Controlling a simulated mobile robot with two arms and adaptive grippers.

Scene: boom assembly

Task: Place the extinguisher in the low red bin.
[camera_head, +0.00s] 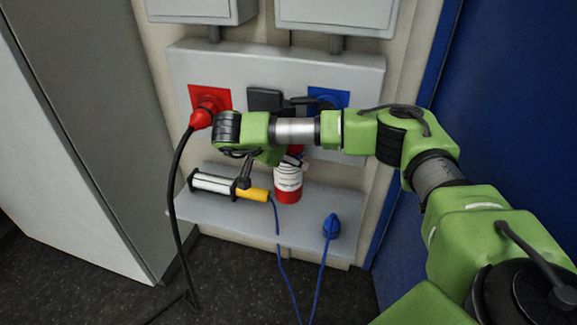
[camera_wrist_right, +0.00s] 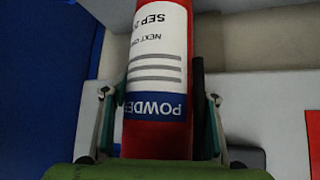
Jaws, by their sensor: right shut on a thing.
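The extinguisher (camera_head: 288,187) is a red cylinder with a white label, upright at the grey shelf in the head view. It fills the middle of the right wrist view (camera_wrist_right: 156,75), where its label reads "POWDER". My right gripper (camera_wrist_right: 158,100) has one finger on each side of the extinguisher and is shut on it. In the head view my right arm reaches in from the right and hides the extinguisher's top. I cannot tell whether its base touches the shelf. The low red bin is not in view. My left gripper is not in view.
On the shelf (camera_head: 225,218) lie a lamp (camera_head: 213,184) with a yellow handle and a blue plug (camera_head: 332,226) on a blue cable. A red plug (camera_head: 203,117) sits in the wall socket, its black cable hanging down. A grey cabinet (camera_head: 95,130) stands left.

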